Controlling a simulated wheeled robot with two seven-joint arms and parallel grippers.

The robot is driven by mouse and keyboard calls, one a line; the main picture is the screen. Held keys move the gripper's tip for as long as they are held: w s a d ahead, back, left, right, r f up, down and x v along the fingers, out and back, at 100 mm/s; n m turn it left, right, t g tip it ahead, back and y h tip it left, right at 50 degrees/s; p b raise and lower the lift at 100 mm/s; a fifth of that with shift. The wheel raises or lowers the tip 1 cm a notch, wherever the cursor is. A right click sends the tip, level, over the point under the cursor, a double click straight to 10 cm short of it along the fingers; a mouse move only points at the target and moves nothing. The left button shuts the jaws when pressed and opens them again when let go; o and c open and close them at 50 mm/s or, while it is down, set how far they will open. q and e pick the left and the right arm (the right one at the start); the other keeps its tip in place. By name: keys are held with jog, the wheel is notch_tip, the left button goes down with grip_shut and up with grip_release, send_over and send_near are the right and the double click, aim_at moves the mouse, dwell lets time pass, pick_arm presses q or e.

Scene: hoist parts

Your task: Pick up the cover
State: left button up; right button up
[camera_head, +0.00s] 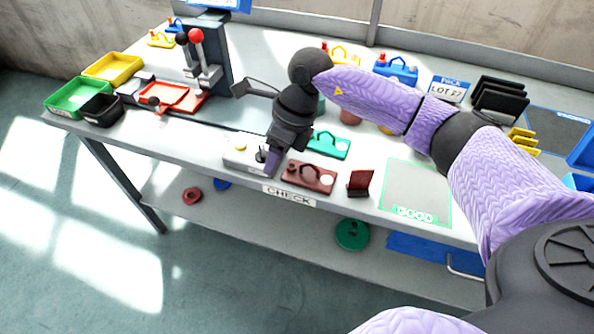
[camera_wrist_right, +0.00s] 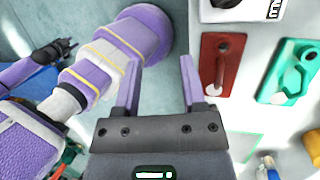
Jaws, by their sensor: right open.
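No part is labelled as the cover. A dark red plate with a dark handle and a pale disc (camera_head: 318,180) lies at the table's front edge; it also shows in the right wrist view (camera_wrist_right: 221,62). A similar green plate (camera_head: 328,145) lies behind it, and shows at right in the wrist view (camera_wrist_right: 291,72). My right gripper (camera_head: 270,163) is above the front edge, left of the red plate. In the wrist view its two purple fingers (camera_wrist_right: 160,85) are apart with nothing between them. A small dark claw-like shape (camera_wrist_right: 57,50), perhaps my left gripper, is too small to read.
A dark red stand (camera_head: 360,183) is right of the red plate. The outlined GOOD area (camera_head: 415,190) is clear. Green (camera_head: 75,97), yellow and black trays and a lever press (camera_head: 205,75) stand at left.

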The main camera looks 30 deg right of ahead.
aim_at(309, 164)
jog(key=d+h, duration=0.1)
jog(key=d, duration=0.1)
jog(key=d+r+h, duration=0.1)
jog(key=d, duration=0.1)
jog(key=d+r+h, duration=0.1)
jog(key=d+h, duration=0.1)
jog(key=d, duration=0.1)
jog(key=shift+w+d+r+g, duration=0.1)
jog(key=shift+r+g, duration=0.05)
jog(key=shift+g, duration=0.15)
notch_tip(309, 164, down, 10)
jog(key=b, duration=0.3)
jog(key=shift+w+d+b, duration=0.1)
jog(key=shift+b, duration=0.3)
pick_arm(q)
jog(key=f, duration=0.1)
jog(key=s+f, duration=0.1)
jog(key=a+f, duration=0.1)
jog(key=shift+s+f, duration=0.15)
jog(key=shift+s, duration=0.1)
pick_arm(e)
jog(key=shift+r, duration=0.15)
jog(key=c, duration=0.7)
grip_shut()
pick_arm(q)
jog(key=shift+d, duration=0.3)
jog(key=shift+s+a+g, duration=0.1)
jog(key=shift+a+g, duration=0.15)
jog(key=shift+g, duration=0.05)
